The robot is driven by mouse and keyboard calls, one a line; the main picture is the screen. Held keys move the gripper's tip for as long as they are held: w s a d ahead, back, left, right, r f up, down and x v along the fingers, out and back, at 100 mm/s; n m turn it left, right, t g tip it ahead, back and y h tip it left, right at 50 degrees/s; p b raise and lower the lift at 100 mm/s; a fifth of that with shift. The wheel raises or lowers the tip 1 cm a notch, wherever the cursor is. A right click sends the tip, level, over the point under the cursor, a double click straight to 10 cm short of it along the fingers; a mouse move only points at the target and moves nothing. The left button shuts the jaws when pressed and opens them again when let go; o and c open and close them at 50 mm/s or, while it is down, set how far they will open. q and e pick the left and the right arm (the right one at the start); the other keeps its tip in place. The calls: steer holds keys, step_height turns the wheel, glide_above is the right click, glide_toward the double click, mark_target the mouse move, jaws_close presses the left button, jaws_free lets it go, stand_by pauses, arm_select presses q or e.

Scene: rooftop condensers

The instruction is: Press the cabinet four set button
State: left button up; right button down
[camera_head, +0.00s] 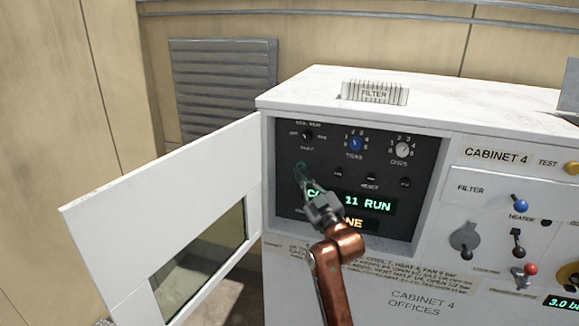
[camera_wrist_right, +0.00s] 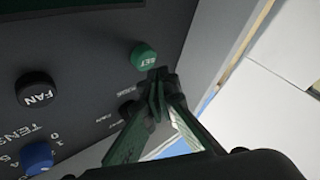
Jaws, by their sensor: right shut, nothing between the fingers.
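Cabinet 4 (camera_head: 340,82) stands ahead with its dark control panel (camera_head: 425,165) exposed. The green set button (camera_head: 301,167) is at the panel's left. In the right wrist view it is a round green cap marked SET (camera_wrist_right: 145,55). My right gripper (camera_head: 307,186) is shut and empty, its fingertips just below the button in the head view. In the right wrist view the closed tips (camera_wrist_right: 157,82) are right beside the cap; I cannot tell whether they touch it. The gripper and copper-coloured arm hide parts of the two displays. My left gripper is not in view.
The white cabinet door (camera_head: 165,205) hangs open to the left. The panel also has a selector dial (camera_head: 307,135), a blue tens knob (camera_head: 356,144), a grey units knob (camera_head: 402,149) and several black buttons. A FAN button (camera_wrist_right: 37,90) shows in the wrist view. Levers and knobs stand at right.

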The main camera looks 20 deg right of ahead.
steer(key=shift+a, duration=0.2)
stand_by(0.8)
steer(key=shift+w, duration=0.15)
steer(key=shift+w+d+f, duration=0.1)
steer(key=shift+w+d, duration=0.05)
steer(key=shift+w, duration=0.15)
